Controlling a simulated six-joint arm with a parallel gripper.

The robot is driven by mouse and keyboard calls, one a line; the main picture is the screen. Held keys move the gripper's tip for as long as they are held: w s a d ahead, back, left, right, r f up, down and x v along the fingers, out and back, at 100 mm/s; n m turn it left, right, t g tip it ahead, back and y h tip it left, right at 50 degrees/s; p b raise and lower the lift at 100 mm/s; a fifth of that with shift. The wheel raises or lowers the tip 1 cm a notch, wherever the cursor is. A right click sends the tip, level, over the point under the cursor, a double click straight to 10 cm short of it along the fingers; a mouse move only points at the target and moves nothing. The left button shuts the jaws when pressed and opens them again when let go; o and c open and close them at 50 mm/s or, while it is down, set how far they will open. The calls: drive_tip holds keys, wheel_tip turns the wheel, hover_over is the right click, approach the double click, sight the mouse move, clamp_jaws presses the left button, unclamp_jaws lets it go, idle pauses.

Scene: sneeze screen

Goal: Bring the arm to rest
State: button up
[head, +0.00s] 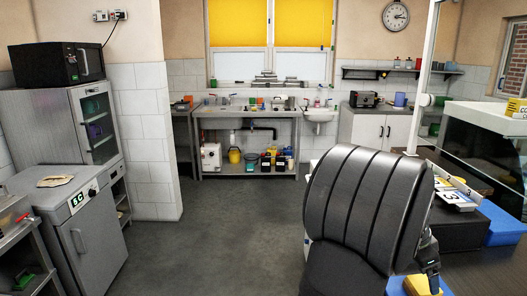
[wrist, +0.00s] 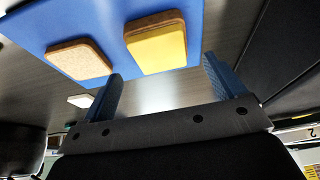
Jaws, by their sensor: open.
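My gripper (wrist: 163,68) is open, with its two blue fingers spread apart and nothing between them in the wrist view. Beyond the fingers is a blue mat (wrist: 50,30) on a grey wood-grained surface. A yellow block (wrist: 157,48) and a tan, cork-like piece (wrist: 78,61) lie on the mat, apart from the fingers. In the head view my gripper (head: 432,280) is partly visible at the lower right, pointing down.
A clear-sided case (head: 490,150) and a white upright post (head: 425,70) are close by. The grey floor (head: 235,225) at the middle is clear.

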sight(424, 284)
drive_tip(key=v, duration=1.4)
drive_tip(key=x, duration=1.7)
drive_tip(key=shift+s+d+f, duration=0.1)
drive_tip(key=shift+f, duration=0.2)
wheel_tip(424, 284, up, 6)
drive_tip(key=shift+d+r, duration=0.1)
drive_tip(key=s+d, duration=0.2)
drive_tip(key=s, duration=0.8)
drive_tip(key=s+d, duration=0.3)
drive_tip(key=s, duration=0.8)
drive_tip(key=shift+s+d, duration=0.1)
drive_tip(key=shift+o, duration=1.3)
